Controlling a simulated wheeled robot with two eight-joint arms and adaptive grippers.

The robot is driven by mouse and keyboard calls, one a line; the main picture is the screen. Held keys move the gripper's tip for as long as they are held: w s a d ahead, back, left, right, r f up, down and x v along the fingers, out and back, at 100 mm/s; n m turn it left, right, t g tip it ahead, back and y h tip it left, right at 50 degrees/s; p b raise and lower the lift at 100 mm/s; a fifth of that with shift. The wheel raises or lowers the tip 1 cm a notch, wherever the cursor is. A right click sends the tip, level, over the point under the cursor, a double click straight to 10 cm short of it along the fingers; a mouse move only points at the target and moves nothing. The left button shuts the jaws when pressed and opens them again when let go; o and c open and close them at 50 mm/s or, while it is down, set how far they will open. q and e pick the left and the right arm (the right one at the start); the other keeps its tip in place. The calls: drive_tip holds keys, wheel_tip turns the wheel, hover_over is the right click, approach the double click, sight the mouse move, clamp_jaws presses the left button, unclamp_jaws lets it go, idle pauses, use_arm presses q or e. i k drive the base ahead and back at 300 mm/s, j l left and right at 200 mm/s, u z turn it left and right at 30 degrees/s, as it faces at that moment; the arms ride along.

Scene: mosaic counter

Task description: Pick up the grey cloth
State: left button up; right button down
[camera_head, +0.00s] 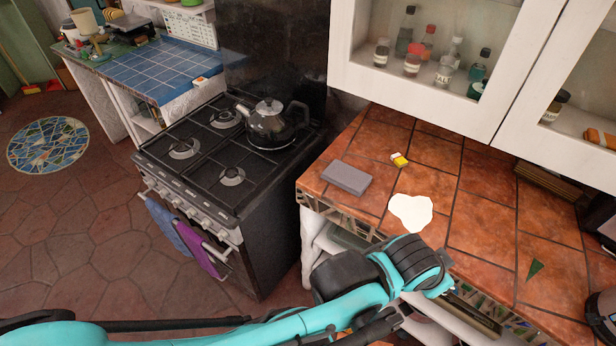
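A flat grey rectangular piece (345,177), which looks like the folded grey cloth, lies near the left front edge of the orange tiled counter (480,228). Nothing touches it from above. My teal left arm comes in from the left along the bottom. Its dark joint parts sit in front of the counter's edge, below and right of the grey piece and apart from it. I cannot make out any gripper fingers on this arm. My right gripper does not show.
A white spill-like patch (411,211) and a small yellow-and-white item (399,159) lie near the grey piece. A dark kettle (268,124) stands on the stove (190,170) to the left. Blue and purple cloths (196,247) hang on the oven handle. Glass-door cabinets (345,70) overhang the counter.

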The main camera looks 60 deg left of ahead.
sight(348, 178)
drive_tip(key=u, duration=0.45)
drive_tip(key=i+u, duration=0.1)
drive_tip(key=u, duration=0.4)
drive_tip(key=l+u, duration=0.1)
drive_tip(key=u, duration=0.35)
drive_tip(key=i+l+u, duration=0.1)
drive_tip(key=u, duration=0.85)
drive_tip(key=i+l+u, duration=0.1)
drive_tip(key=l, duration=0.25)
drive_tip(key=l+u, duration=0.1)
drive_tip(key=l, duration=0.3)
drive_tip(key=j, duration=0.15)
drive_tip(key=i+j, duration=0.1)
drive_tip(key=j, duration=0.45)
drive_tip(key=j+u, duration=0.15)
drive_tip(key=j, duration=0.35)
drive_tip(key=i+j, duration=0.15)
drive_tip(key=i, duration=0.45)
drive_tip(key=k+j+u, duration=0.05)
